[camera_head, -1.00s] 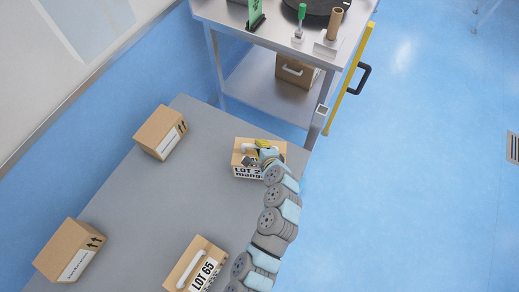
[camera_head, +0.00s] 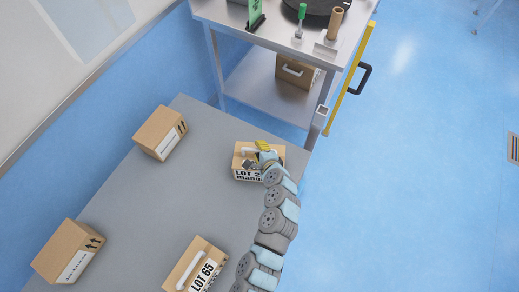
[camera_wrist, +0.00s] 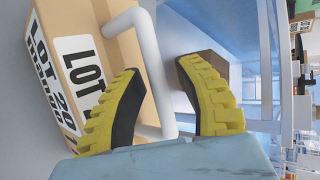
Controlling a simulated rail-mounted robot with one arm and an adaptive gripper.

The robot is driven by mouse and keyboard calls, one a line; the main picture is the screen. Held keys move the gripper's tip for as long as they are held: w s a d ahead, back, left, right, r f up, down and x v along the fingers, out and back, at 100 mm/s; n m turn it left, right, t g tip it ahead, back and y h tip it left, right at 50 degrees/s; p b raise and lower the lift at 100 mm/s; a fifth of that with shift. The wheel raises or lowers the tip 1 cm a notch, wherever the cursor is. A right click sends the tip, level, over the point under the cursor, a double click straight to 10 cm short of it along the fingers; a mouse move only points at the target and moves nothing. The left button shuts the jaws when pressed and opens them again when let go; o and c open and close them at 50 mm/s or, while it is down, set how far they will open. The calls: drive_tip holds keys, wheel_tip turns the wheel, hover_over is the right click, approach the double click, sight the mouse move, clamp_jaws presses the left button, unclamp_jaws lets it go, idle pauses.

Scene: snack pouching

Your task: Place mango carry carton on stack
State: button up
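The mango carton (camera_head: 248,177) is a tan box with a white handle and a label reading "LOT 2…" and "mang…". It sits upright on the grey surface, partly covered by my gripper (camera_head: 262,149). In the wrist view, the carton (camera_wrist: 78,20) is at the left and its white handle (camera_wrist: 150,65) passes between my two yellow fingers. My gripper (camera_wrist: 160,70) is open, with a visible gap between each fingertip and the handle. No stacked cartons are clearly visible on the grey surface.
The grey surface (camera_head: 180,215) also holds a LOT 65 carton (camera_head: 187,262) with a white handle and two plain cartons (camera_head: 158,132), (camera_head: 66,250) at left. Its middle is clear. A metal cart (camera_head: 250,97) stands beyond, with another handled carton (camera_head: 293,76) on its lower shelf.

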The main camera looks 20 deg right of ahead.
drive_tip(key=shift+s, duration=0.1)
drive_tip(key=v, duration=1.2)
drive_tip(key=shift+p, duration=0.3)
